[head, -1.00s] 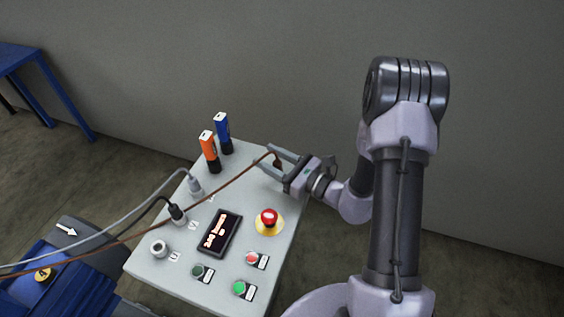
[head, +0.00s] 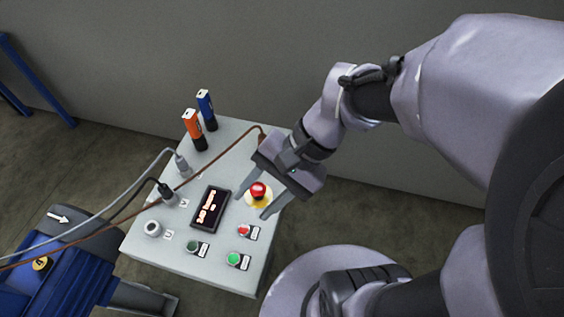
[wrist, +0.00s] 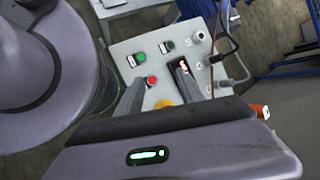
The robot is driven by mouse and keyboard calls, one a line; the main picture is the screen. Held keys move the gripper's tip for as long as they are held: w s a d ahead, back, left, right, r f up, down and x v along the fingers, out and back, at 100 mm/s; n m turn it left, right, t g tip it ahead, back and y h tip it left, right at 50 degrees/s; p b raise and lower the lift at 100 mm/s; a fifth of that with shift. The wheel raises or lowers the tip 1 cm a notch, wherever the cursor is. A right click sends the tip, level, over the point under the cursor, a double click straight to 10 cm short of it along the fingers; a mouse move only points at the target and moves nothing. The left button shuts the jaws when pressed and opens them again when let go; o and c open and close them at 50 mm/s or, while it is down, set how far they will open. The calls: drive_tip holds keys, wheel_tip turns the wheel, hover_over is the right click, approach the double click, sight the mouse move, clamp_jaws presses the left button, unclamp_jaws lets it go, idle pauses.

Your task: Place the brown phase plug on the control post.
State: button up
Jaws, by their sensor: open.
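The brown cable (head: 215,163) runs from the lower left across the control box to its back right corner. The brown phase plug at its end is mostly hidden behind my gripper in the head view. My gripper (head: 250,207) is open and empty, above the box by the red mushroom button; it also shows in the wrist view (wrist: 160,92). The bare round post (head: 152,228) is at the box's left front and shows in the wrist view (wrist: 197,37). A black plug (head: 167,194) and a grey plug (head: 182,165) sit on the other two posts.
The red button (head: 258,190), a dark display (head: 210,207) and green buttons stand on the box (head: 228,277). Orange (head: 194,130) and blue (head: 207,110) upright devices stand at the back. A blue machine (head: 62,270) is at left.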

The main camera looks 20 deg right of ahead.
drive_tip(key=d+r+n+t+h, duration=0.4)
drive_tip(key=r+t+h, duration=0.1)
drive_tip(key=r, duration=0.2)
drive_tip(key=shift+s+n+t, duration=0.2)
drive_tip(key=shift+n+t, duration=0.1)
